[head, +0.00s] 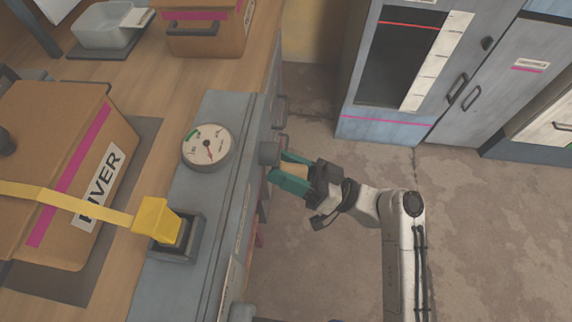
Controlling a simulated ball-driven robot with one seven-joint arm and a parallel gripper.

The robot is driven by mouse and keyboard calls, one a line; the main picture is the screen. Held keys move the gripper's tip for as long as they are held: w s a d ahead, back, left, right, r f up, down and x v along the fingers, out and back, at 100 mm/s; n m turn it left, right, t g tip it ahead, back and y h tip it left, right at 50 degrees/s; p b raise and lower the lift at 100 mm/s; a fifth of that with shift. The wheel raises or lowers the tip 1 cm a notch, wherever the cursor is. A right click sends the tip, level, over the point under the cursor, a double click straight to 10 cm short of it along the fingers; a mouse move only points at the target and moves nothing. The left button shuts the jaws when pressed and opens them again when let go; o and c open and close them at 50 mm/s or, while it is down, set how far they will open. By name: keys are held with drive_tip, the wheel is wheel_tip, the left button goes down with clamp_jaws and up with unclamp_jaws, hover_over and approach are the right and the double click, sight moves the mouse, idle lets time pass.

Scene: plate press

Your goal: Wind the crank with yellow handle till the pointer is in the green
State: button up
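The round dial (207,148) sits on top of the grey bench unit, with a green band at its upper left. My gripper (283,172) is at the unit's front side, just right of the dial. Its teal fingers are around a tan-yellow piece (293,171), which looks like the crank's handle. A grey round end (268,153) shows beside the fingertips. The rest of the crank is hidden by the fingers and the unit's edge.
A yellow block (157,222) on a dark base stands on the grey unit (215,112), with a yellow bar running left over a labelled brown box (65,150). Another box (207,38) and a grey tray (110,25) are behind. Cabinets (400,70) stand across open floor (340,270).

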clamp_jaws()
drive_tip(key=shift+w+d, duration=0.1)
idle(0.3)
drive_tip(key=shift+r+m+t+p, duration=0.1)
drive_tip(key=shift+m+t+p, duration=0.3)
drive_tip(key=shift+m, duration=0.1)
drive_tip(key=s+m+t+h+p, duration=0.1)
drive_tip(key=m+p, duration=0.2)
drive_tip(key=s+r+m+t+h+p, duration=0.1)
drive_tip(key=m+p, duration=0.3)
drive_tip(key=s+r+m+t+h+p, duration=0.1)
drive_tip(key=m+p, duration=0.2)
drive_tip(key=p, duration=0.1)
drive_tip(key=shift+s+m+h, duration=0.35)
drive_tip(key=shift+m+h, duration=0.05)
drive_tip(key=m+p, duration=0.1)
drive_tip(key=m+h+p, duration=0.1)
drive_tip(key=p, duration=0.1)
drive_tip(key=shift+s, duration=0.25)
drive_tip(key=shift+p, duration=0.3)
drive_tip(key=shift+s+m, duration=0.1)
drive_tip(key=shift+m, duration=0.3)
drive_tip(key=shift+f, duration=0.1)
